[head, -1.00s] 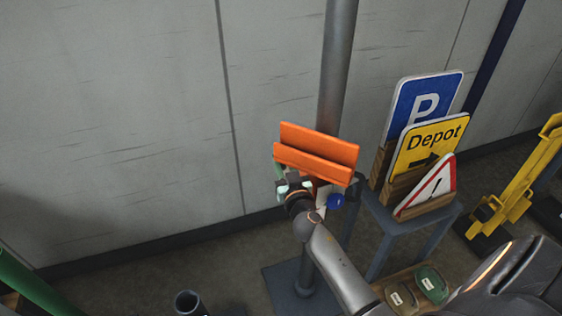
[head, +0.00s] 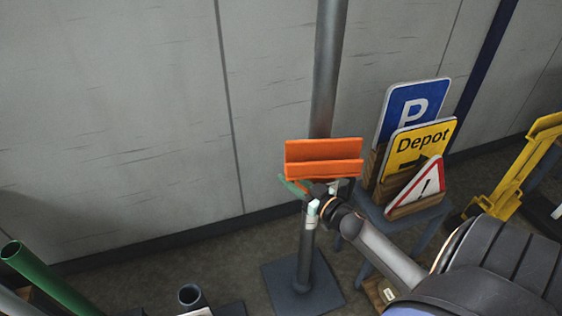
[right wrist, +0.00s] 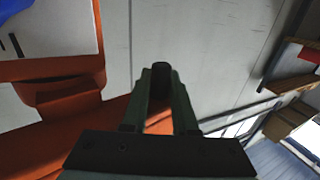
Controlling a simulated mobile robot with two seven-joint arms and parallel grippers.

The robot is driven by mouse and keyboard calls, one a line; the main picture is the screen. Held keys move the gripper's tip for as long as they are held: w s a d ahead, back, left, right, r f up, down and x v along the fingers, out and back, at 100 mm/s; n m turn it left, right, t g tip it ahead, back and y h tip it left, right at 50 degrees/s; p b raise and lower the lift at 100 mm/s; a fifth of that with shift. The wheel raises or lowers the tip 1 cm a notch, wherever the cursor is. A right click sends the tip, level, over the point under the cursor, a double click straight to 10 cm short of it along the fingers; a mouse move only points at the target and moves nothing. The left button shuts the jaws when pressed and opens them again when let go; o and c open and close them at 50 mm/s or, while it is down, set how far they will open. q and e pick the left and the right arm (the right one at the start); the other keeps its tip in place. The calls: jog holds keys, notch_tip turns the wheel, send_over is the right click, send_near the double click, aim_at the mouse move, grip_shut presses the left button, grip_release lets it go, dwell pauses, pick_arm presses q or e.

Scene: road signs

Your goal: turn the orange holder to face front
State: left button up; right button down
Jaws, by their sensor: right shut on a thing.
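The orange holder (head: 323,149) is a slotted channel on top of a grey post (head: 305,250). In the head view its long face runs nearly level across the picture, and its slot is empty. My right gripper (head: 291,184) is just below the holder's left end, its green fingers pointing left. In the right wrist view my right gripper (right wrist: 160,85) is closed around a dark-tipped piece beside an orange bar (right wrist: 85,125). This looks like the holder's handle, though the fingers partly hide it. My left gripper is in neither view.
Right of the post, a grey stand holds a blue P sign (head: 412,108), a yellow Depot sign (head: 425,143) and a red-edged triangle sign (head: 418,187). A yellow frame (head: 505,190) stands farther right. A green tube (head: 45,278) is at lower left. A grey wall is behind.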

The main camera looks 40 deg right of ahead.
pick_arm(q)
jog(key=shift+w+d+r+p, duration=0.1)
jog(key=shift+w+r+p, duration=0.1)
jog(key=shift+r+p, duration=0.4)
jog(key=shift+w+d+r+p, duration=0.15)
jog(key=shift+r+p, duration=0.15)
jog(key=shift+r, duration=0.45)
pick_arm(e)
jog(key=shift+s+d, duration=0.2)
jog(key=shift+s, duration=0.45)
jog(key=shift+s+d, duration=0.15)
jog(key=shift+s, duration=0.5)
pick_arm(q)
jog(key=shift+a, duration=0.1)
pick_arm(e)
jog(key=c, duration=0.7)
grip_release()
jog(key=shift+s, duration=0.1)
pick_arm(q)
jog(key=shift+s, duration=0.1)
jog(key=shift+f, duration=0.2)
pick_arm(e)
jog(key=s, duration=1.2)
jog(key=shift+s+d, duration=0.25)
jog(key=shift+d, duration=0.05)
